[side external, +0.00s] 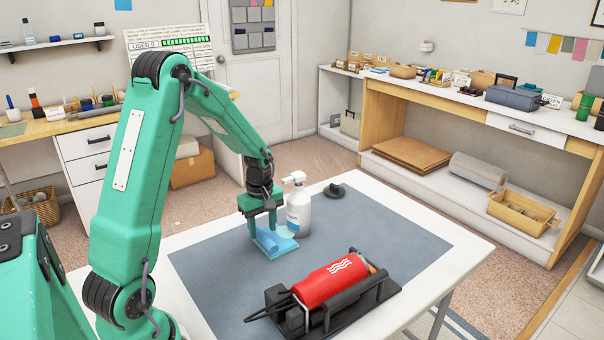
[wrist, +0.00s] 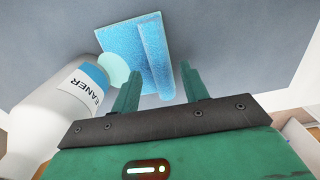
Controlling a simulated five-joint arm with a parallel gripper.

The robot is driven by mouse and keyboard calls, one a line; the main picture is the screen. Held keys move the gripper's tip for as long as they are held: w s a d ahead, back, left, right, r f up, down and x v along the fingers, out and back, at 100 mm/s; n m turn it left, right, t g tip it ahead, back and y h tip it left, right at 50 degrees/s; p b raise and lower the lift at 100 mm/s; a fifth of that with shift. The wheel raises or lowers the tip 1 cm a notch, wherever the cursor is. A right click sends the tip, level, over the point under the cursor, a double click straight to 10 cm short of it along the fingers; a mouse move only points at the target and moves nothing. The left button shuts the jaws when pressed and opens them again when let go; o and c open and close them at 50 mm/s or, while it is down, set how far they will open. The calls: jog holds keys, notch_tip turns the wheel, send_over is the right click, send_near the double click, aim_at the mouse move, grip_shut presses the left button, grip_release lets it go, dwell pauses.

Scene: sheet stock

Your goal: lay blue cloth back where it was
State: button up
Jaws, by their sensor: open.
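The blue cloth (side external: 272,244) lies on the grey mat, below my gripper in the side view. In the wrist view the cloth (wrist: 130,50) is flat on its left, with a raised fold or roll along its right side. My green gripper (side external: 264,222) is over the cloth, its fingers pointing down. In the wrist view the open gripper (wrist: 160,88) has its two fingers apart, and the near end of the cloth's roll shows between them. I cannot tell whether the fingers touch the cloth.
A white cleaner spray bottle (side external: 298,208) stands close beside the cloth. A pale round patch (wrist: 113,69) shows by the cloth's left edge. A red tool (side external: 332,284) rests on a black stand in front. A black round object (side external: 334,190) sits at the mat's back; the mat (side external: 400,238) is clear at right.

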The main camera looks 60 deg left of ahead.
aim_at(264, 236)
notch_tip(264, 236, up, 10)
dwell(0.5)
jog(key=shift+r, duration=0.1)
dwell(0.4)
jog(key=s+d+r+m+t, duration=0.2)
jog(key=s+d+r+m, duration=0.3)
jog(key=s+d+m, duration=0.2)
jog(key=s+d+r+m+t, duration=0.3)
jog(key=s+d+r+m, duration=0.2)
jog(key=d+m, duration=0.6)
jog(key=shift+s+d+t, duration=0.3)
jog(key=shift+s+d, duration=0.65)
jog(key=shift+d, duration=0.05)
